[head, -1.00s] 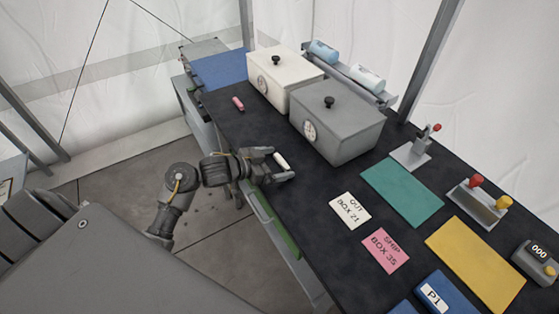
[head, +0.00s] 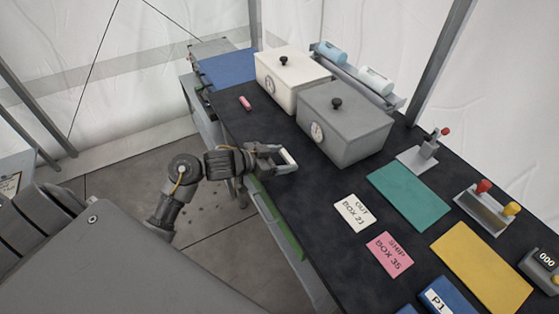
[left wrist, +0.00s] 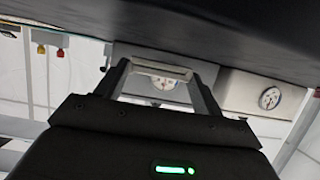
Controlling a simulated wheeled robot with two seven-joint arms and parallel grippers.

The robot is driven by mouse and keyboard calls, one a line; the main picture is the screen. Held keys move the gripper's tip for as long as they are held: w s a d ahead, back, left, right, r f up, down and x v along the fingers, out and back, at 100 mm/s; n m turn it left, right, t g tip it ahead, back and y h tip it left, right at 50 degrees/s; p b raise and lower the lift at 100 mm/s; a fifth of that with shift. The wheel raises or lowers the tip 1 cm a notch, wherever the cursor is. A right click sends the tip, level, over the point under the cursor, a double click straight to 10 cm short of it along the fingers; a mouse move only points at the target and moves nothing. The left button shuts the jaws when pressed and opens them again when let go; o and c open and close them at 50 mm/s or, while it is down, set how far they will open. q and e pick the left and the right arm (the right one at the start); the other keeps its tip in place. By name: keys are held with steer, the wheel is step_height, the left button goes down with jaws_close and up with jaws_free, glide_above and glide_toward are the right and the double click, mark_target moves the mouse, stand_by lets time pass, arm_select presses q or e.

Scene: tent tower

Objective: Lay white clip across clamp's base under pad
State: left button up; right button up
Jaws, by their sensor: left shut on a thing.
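The white clip (head: 288,157) is a small pale bar. My left gripper (head: 287,160) is shut on it near the front edge of the black table, left of the grey box. In the left wrist view the clip (left wrist: 160,69) spans the gap between the two fingertips (left wrist: 161,71). The clamp (head: 428,149) stands at the right back of the table, apart from my gripper. It has a flat grey base (head: 411,161) and a red-tipped lever. Its pad is too small to make out. My right gripper is not in view.
A white lidded box (head: 287,88) and a grey lidded box (head: 345,130) stand behind my left gripper, between it and the back rail. A green mat (head: 408,197) lies before the clamp. White (head: 354,212) and pink (head: 390,254) cards lie nearer. Dark table between is clear.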

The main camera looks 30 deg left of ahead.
arm_select(q)
steer(key=s+d+r+p, duration=0.6)
steer(key=s+r, duration=0.5)
steer(key=s, duration=0.1)
steer(key=shift+s+d+p, duration=0.2)
steer(key=shift+s+p, duration=0.05)
steer(key=shift+p, duration=0.05)
steer(key=shift+f, duration=0.1)
steer(key=shift+s+d, duration=0.1)
steer(key=shift+d, duration=0.05)
